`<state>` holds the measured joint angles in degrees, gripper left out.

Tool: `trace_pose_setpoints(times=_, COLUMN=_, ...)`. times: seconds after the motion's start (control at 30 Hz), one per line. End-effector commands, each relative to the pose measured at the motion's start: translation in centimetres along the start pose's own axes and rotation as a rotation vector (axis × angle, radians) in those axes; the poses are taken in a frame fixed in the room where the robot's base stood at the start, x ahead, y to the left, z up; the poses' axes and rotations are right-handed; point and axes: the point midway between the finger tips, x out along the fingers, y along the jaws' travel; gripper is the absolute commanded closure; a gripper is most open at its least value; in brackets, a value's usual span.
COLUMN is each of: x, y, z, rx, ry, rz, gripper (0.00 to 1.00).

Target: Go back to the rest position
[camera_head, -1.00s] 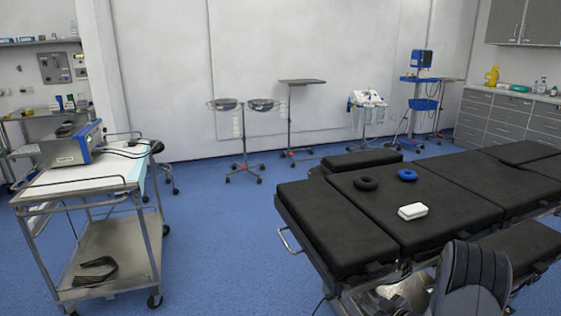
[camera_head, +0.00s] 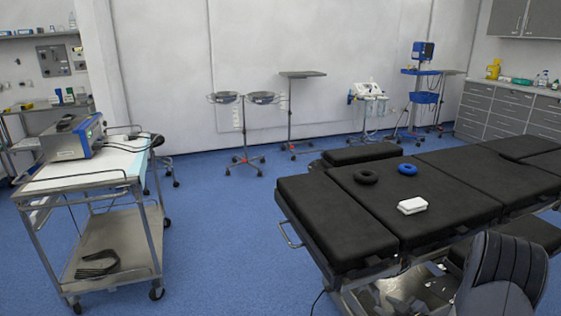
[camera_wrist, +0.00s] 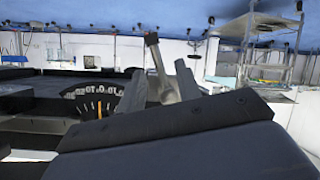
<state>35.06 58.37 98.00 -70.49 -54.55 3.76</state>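My gripper (camera_wrist: 160,82) shows in the wrist view, where the room appears upside down. Its two grey fingers stand apart, with a gap between them. A metal bar with a wider end (camera_wrist: 152,40) shows between the fingers; I cannot tell what it belongs to, and nothing looks clamped. My gripper cannot be made out in the head view.
The black operating table (camera_head: 350,225) fills the right, bearing a white box (camera_head: 412,205), a black ring (camera_head: 366,176) and a blue ring (camera_head: 407,169). A trolley (camera_head: 85,172) with a blue device (camera_head: 72,138) stands left. Blue floor (camera_head: 220,240) between them is clear.

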Motion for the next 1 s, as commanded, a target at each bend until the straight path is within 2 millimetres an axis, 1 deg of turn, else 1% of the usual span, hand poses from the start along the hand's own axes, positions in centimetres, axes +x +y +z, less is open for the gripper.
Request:
trace_pose_setpoints(times=0.03, x=1.2, y=-0.1, z=0.1, rx=-0.002, ry=0.002, rz=-0.002, gripper=0.68)
trace_pose_setpoints(times=0.33, x=7.3, y=-0.1, z=0.1, rx=-0.002, ry=0.002, rz=-0.001, gripper=0.68)
trace_pose_setpoints(times=0.4, x=7.2, y=0.2, z=0.3, rx=-0.043, ry=-0.009, rz=0.02, gripper=0.68)
trace_pose_setpoints(times=0.7, x=6.9, y=1.1, z=0.1, rx=-0.17, ry=-0.036, rz=0.073, gripper=0.68)
trace_pose_setpoints(times=1.0, x=6.7, y=1.2, z=0.0, rx=-0.188, ry=-0.041, rz=0.08, gripper=0.68)
